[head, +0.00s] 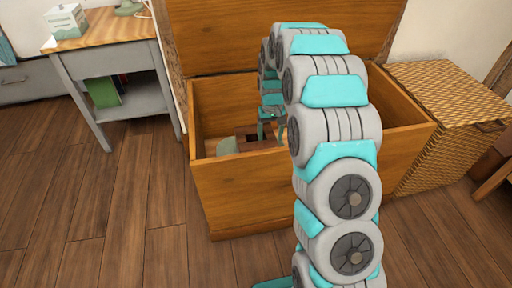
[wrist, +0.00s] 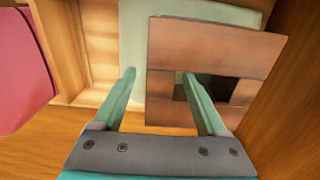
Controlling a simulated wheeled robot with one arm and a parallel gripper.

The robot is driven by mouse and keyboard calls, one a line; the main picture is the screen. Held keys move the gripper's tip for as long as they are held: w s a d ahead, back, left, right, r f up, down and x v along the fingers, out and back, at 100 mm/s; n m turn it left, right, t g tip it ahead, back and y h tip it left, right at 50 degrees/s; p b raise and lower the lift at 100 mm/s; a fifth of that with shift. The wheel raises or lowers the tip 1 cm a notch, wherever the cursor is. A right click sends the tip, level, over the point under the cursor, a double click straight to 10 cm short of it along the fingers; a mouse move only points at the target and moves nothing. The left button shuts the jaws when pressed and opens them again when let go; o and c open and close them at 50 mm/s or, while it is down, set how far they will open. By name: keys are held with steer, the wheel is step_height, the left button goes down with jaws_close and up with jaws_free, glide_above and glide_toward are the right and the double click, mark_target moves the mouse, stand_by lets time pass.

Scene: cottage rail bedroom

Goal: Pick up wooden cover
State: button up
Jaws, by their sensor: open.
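The wooden cover (wrist: 215,45) is a brown, flat panel with a square dark opening. It lies inside the open wooden chest (head: 240,190), where a small part of it shows as dark brown in the head view (head: 262,145). My gripper (wrist: 158,74) is open and reaches down into the chest. In the wrist view its left finger is beside the cover's left edge and its right finger is over the opening, so the cover's left strip appears between them. I cannot tell whether the fingers touch it. My arm hides part of the chest's inside.
A pale green flat thing (wrist: 133,40) lies partly under the cover. A red thing (wrist: 22,70) is at the left in the wrist view. The chest's raised lid (head: 230,35) stands behind. A wicker hamper (head: 440,95) is on the right, a grey side table (head: 110,65) on the left.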

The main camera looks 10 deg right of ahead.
jaws_close()
stand_by(0.6)
